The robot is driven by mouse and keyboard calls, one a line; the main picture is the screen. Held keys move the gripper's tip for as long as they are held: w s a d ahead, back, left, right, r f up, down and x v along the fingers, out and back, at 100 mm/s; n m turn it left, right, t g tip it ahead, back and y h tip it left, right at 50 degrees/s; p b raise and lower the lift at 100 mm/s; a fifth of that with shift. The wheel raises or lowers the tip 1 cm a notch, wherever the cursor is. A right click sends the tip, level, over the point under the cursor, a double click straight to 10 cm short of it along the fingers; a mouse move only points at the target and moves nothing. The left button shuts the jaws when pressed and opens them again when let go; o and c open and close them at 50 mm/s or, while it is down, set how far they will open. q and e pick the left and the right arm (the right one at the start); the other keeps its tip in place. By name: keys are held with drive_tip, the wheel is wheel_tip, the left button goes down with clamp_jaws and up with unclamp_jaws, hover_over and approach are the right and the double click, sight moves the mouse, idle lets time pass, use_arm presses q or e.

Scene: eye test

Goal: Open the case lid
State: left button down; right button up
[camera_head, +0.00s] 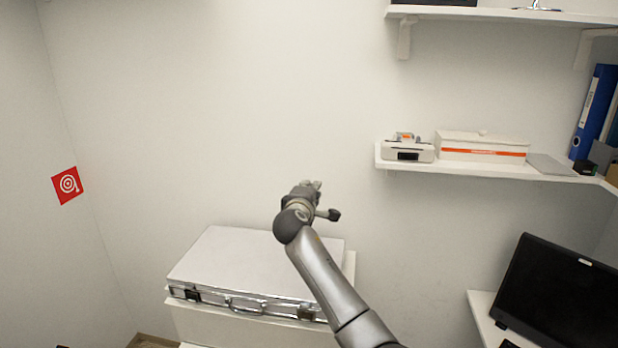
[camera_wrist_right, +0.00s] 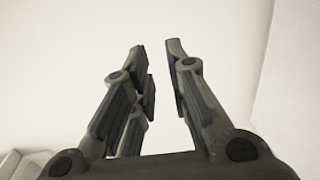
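The silver case (camera_head: 245,258) lies flat with its lid shut on a white cabinet in the head view. Its handle (camera_head: 246,304) and two latches, left (camera_head: 192,296) and right (camera_head: 306,313), are on the front side. My right arm reaches in from the lower right and covers part of the case's right side. My right gripper (camera_head: 314,186) appears over the back right of the case, seen against the wall. In the right wrist view the gripper (camera_wrist_right: 163,55) is open, its fingers apart with nothing between them. My left gripper is not in view.
A wall shelf (camera_head: 480,171) at the right holds a small device (camera_head: 408,152), a white box with an orange stripe (camera_head: 482,147) and blue binders (camera_head: 593,115). A black monitor (camera_head: 560,290) stands lower right.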

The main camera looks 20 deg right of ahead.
drive_tip(key=shift+s+a+r+p, duration=0.3)
drive_tip(key=shift+s+r, duration=0.2)
drive_tip(key=shift+r, duration=0.3)
drive_tip(key=shift+s+a+r+p, duration=0.2)
drive_tip(key=shift+s+a+r, duration=0.2)
drive_tip(key=shift+r, duration=0.35)
drive_tip(key=shift+d, duration=0.1)
drive_tip(key=shift+s, duration=0.1)
drive_tip(key=v, duration=1.2)
drive_tip(key=shift+f, duration=0.1)
